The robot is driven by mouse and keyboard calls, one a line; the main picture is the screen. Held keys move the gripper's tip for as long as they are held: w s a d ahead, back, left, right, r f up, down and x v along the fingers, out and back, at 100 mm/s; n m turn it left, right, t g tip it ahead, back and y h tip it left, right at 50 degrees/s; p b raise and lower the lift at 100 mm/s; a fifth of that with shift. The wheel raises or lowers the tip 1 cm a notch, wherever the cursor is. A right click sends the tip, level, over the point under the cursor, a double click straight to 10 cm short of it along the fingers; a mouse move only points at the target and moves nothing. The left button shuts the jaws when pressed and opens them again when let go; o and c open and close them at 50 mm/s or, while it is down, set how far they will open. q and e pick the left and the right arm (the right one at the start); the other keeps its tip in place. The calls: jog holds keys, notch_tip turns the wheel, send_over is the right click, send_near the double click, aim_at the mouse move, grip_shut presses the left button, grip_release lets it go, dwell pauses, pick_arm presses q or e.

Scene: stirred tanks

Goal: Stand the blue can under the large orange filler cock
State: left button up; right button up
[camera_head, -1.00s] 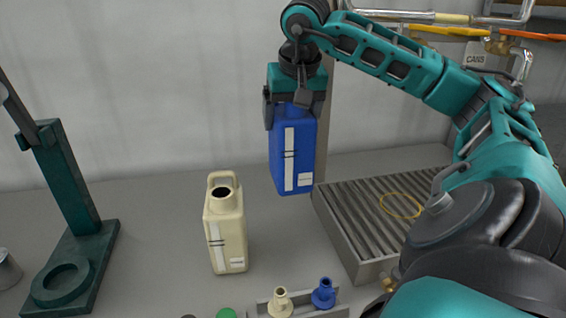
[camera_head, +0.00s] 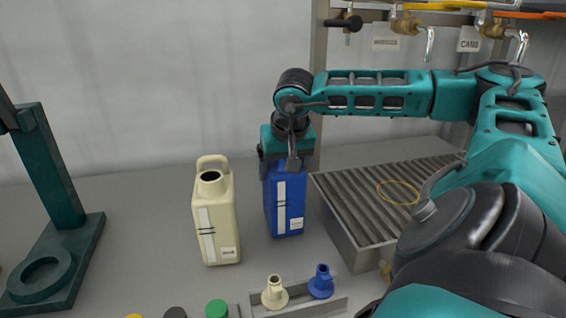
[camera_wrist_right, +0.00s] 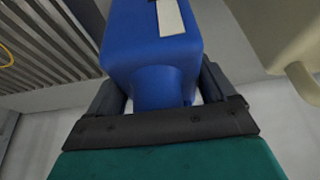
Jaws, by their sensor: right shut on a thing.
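My right gripper (camera_head: 287,158) is shut on the top of the blue can (camera_head: 287,208), which hangs upright from it. In the right wrist view, the jaws (camera_wrist_right: 165,105) close around the narrow top part of the blue can (camera_wrist_right: 150,45). The can is left of the slatted tray, low over the bench; I cannot tell whether its base touches. An orange lever (camera_head: 530,15) sits on a cock at the top right, with its spout (camera_head: 522,45) above the tray's side. My left gripper is out of view.
The slatted metal tray (camera_head: 345,215) carries a yellow ring (camera_head: 398,192). A cream can (camera_head: 217,222) stands just left of the blue can. Black-handled (camera_head: 345,22) and yellow-handled (camera_head: 440,6) cocks are left of the orange one. Cream and blue funnel-like pieces (camera_head: 320,283) stand in front. A teal stand (camera_head: 55,180) is left.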

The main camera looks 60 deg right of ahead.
jog(key=shift+f, duration=0.2)
jog(key=o, duration=1.3)
jog(key=shift+r, duration=0.1)
jog(key=shift+r, duration=0.1)
